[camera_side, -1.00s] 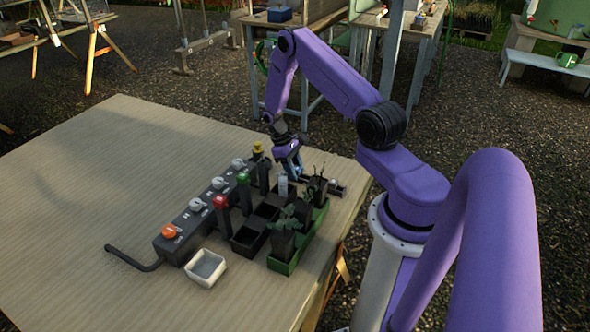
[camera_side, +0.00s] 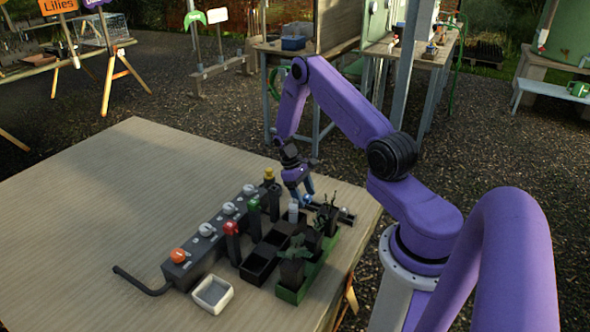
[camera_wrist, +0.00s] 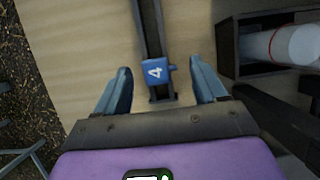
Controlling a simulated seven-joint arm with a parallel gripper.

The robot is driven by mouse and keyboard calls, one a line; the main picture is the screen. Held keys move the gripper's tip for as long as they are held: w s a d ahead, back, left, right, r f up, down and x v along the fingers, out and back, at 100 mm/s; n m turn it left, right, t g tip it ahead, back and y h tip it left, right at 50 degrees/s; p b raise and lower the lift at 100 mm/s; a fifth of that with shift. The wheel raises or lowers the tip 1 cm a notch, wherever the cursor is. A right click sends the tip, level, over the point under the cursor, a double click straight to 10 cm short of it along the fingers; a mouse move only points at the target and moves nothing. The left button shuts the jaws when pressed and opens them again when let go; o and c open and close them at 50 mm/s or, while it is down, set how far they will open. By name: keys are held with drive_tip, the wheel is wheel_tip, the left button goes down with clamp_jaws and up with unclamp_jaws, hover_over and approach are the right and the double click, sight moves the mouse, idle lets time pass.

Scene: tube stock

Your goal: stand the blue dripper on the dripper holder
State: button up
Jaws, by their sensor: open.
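The blue dripper (camera_wrist: 155,71) shows in the wrist view as a blue head marked 4 on a long dark bar. In the side view its small blue head (camera_side: 306,200) is just below the fingers. My gripper (camera_wrist: 162,80) is open, with one blue finger on each side of the head and a gap on both sides. In the side view my gripper (camera_side: 302,192) is low over the table's far right part. I cannot tell which dark part is the dripper holder.
Red (camera_side: 231,228), green (camera_side: 254,204) and yellow (camera_side: 269,175) drippers stand upright along a grey box (camera_side: 180,272) with knobs. Dark pots and plants in a green tray (camera_side: 290,296) crowd the right. A white dish (camera_side: 212,294) stands in front. The table's left is clear.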

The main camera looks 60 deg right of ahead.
drive_tip(key=v, duration=1.6)
drive_tip(key=shift+a+f, duration=0.1)
drive_tip(key=s+a+r+n+t+h, duration=0.1)
drive_tip(key=s+a+r+n, duration=0.15)
drive_tip(key=a, duration=0.55)
drive_tip(key=s+a+r+n+t, duration=0.1)
drive_tip(key=a+r, duration=0.3)
drive_tip(key=a, duration=0.3)
drive_tip(key=s+a+r+n+t+h, duration=0.15)
drive_tip(key=a+r, duration=0.25)
drive_tip(key=a, duration=0.4)
drive_tip(key=s+a+r+n+y, duration=0.1)
drive_tip(key=s+a+n, duration=0.1)
drive_tip(key=s, duration=0.5)
drive_tip(key=s+a+n, duration=0.2)
drive_tip(key=s+n, duration=0.1)
drive_tip(key=s, duration=0.5)
drive_tip(key=s+a+r+n+t+y, duration=0.1)
drive_tip(key=s+a+n, duration=0.1)
drive_tip(key=s, duration=0.6)
drive_tip(key=shift+a+r+n+y, duration=0.3)
drive_tip(key=shift+a+r+y, duration=0.05)
drive_tip(key=shift+a, duration=0.2)
